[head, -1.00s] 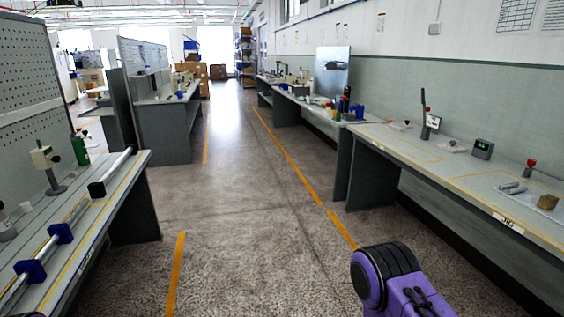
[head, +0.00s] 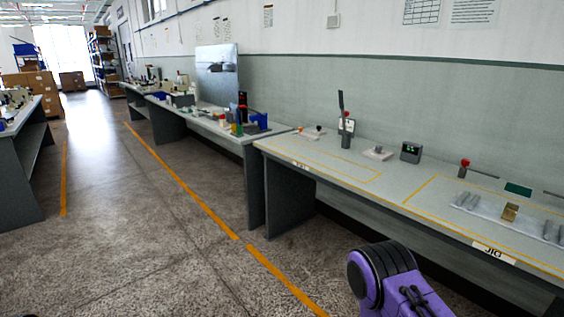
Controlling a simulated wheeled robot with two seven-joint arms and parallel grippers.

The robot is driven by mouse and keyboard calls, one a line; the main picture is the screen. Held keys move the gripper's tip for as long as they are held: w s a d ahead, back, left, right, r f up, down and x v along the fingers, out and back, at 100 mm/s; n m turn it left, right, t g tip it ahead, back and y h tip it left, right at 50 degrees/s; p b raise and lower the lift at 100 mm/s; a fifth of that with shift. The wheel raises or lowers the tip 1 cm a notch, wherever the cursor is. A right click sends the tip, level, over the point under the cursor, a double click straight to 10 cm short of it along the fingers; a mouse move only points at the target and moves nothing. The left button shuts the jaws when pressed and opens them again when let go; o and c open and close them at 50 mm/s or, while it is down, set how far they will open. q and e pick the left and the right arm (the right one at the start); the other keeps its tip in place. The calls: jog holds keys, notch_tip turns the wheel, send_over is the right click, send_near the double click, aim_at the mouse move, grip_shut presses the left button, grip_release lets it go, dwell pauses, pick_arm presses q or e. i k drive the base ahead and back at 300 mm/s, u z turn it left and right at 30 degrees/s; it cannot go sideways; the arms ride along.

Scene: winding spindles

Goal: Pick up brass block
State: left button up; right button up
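The brass block (head: 509,212) sits on a pale tray or mat (head: 485,209) on the right workbench, between small grey metal parts. A purple and black link of my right arm shows at the bottom of the head view. Its gripper is out of view, and so is my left gripper. The block is well beyond the visible arm link, and nothing touches it.
The right workbench (head: 340,172) has orange marked zones and JIG labels. A red-topped lever (head: 463,168), a small grey box with a green display (head: 411,152) and a gauge stand (head: 346,128) stand on it. Further benches line the wall. The floor (head: 150,240) on the left is clear.

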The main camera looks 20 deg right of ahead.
aim_at(509, 213)
jog(key=z, duration=0.75)
jog(key=i, duration=0.95)
jog(key=z, duration=1)
